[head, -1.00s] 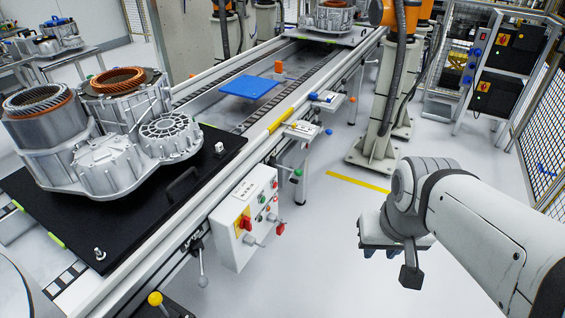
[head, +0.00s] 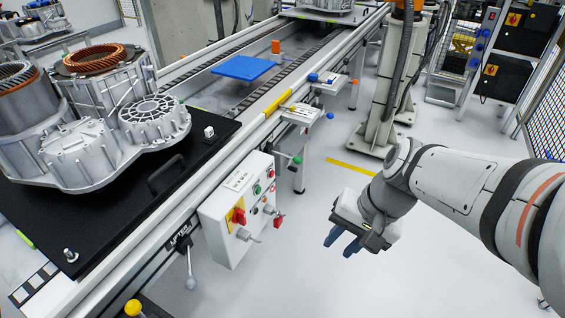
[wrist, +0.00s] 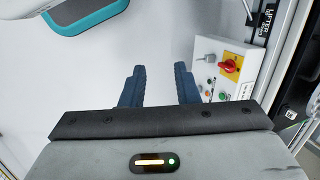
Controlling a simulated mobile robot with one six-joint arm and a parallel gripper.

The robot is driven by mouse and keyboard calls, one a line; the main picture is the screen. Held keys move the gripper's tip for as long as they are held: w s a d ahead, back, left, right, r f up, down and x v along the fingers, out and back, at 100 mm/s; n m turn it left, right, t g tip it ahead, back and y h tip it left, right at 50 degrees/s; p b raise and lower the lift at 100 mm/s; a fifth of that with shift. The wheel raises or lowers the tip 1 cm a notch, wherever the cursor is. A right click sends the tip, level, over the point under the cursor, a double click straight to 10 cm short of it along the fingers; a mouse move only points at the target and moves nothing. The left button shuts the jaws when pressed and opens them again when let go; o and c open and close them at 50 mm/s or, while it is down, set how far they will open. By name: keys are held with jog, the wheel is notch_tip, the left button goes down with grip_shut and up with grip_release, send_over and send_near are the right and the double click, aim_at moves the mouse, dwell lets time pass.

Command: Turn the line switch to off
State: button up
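The line switch (head: 238,215) is a red rotary knob on a yellow plate, on the front of a white control box (head: 228,240) on the conveyor's side. It also shows in the wrist view (wrist: 231,66), right of my fingers, with the box (wrist: 235,50) appearing turned over. The knob's exact setting is too small to read. My gripper (head: 342,241) is to the right of the box in the head view, with a clear gap between them. Its two blue fingers (wrist: 160,85) are apart with nothing between them.
The box also carries small buttons, a grey handle (head: 248,236) and a red part (head: 278,222). A lever (head: 190,270) hangs left of it. A black pallet (head: 130,215) bears metal housings (head: 120,125). Floor between gripper and box is clear.

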jog(key=w+a+f+m+g+y+b, duration=0.1)
jog(key=a+f+m+y+b, duration=0.25)
jog(key=a+f+b, duration=0.45)
jog(key=m+t+y+b, duration=0.85)
jog(key=m+b, duration=0.55)
jog(key=m, duration=0.2)
send_near(245, 219)
jog(key=w+a, duration=0.1)
jog(key=shift+g+y, duration=0.25)
jog(key=shift+y, duration=0.05)
jog(key=shift+x, duration=3.4)
jog(key=shift+s+a+f, duration=0.1)
